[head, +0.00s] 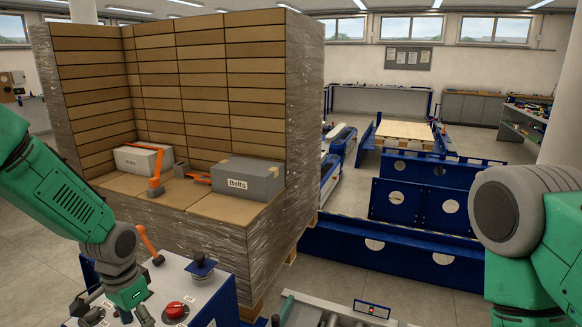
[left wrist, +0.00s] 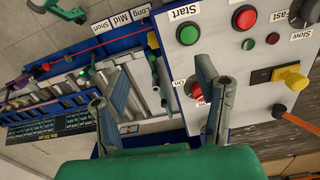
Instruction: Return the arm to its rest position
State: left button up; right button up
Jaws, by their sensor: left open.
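My left arm (head: 70,200) comes in from the left in the head view and reaches down over the control panel (head: 205,287). My left gripper (head: 135,315) is at the panel's left part, near its lower edge in the picture. In the left wrist view the gripper (left wrist: 160,95) has its two fingers wide apart with nothing between them.
A tall wrapped stack of cartons (head: 200,90) stands behind the panel, with a white box (head: 143,160) and a grey Belts box (head: 247,180) on its lower step. An orange-handled lever (head: 148,243) rises from the panel. A blue barrier (head: 390,245) stands to the right.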

pick_arm(q)
jog(key=s+d+f+n+h+b, duration=0.15)
jog(key=s+f+b, duration=0.25)
jog(key=s+f, duration=0.5)
jog(key=s+d+f+n+y+b, duration=0.1)
jog(key=s+d+f+b, duration=0.2)
jog(key=s+f, duration=0.6)
jog(key=s+f+n+b, duration=0.2)
jog(key=s+f+b, duration=0.3)
jog(key=s+f, duration=0.4)
jog(key=s, duration=0.3)
jog(key=shift+s+a+t, duration=0.3)
jog(key=shift+a, duration=0.1)
pick_arm(e)
notch_tip(320, 180, down, 12)
jog(key=shift+f, duration=0.25)
pick_arm(q)
jog(key=shift+w, duration=0.15)
pick_arm(e)
jog(key=shift+s, duration=0.1)
